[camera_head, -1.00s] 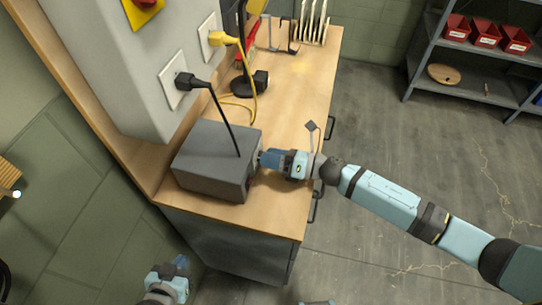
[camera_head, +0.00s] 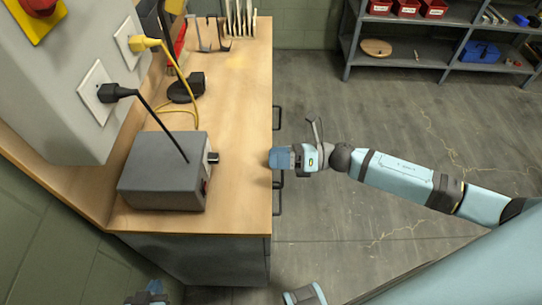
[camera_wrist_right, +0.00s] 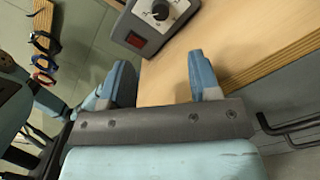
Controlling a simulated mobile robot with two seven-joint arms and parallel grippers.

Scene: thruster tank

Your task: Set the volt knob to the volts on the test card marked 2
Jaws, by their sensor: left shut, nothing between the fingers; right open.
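The grey box (camera_head: 160,172) sits on the wooden counter, and its knob (camera_head: 212,158) shows on its right-hand side. In the right wrist view the knob (camera_wrist_right: 160,10) is a dark disc with a light pointer on a pale dial at the top edge; its markings are unreadable. My right gripper (camera_head: 272,158) is open and empty near the counter's edge, apart from the knob. Its two blue fingers (camera_wrist_right: 162,75) show in the wrist view. My left gripper (camera_head: 155,288) is shut, low at the bottom edge. No card marked 2 can be made out.
A red switch (camera_wrist_right: 135,40) is beside the knob. Black and yellow cords (camera_head: 172,62) run from wall sockets. A rack of upright white plates (camera_head: 240,18) stands at the counter's far end. Door handles (camera_head: 277,178) stick out below the counter edge. Shelves (camera_head: 400,62) stand beyond open floor.

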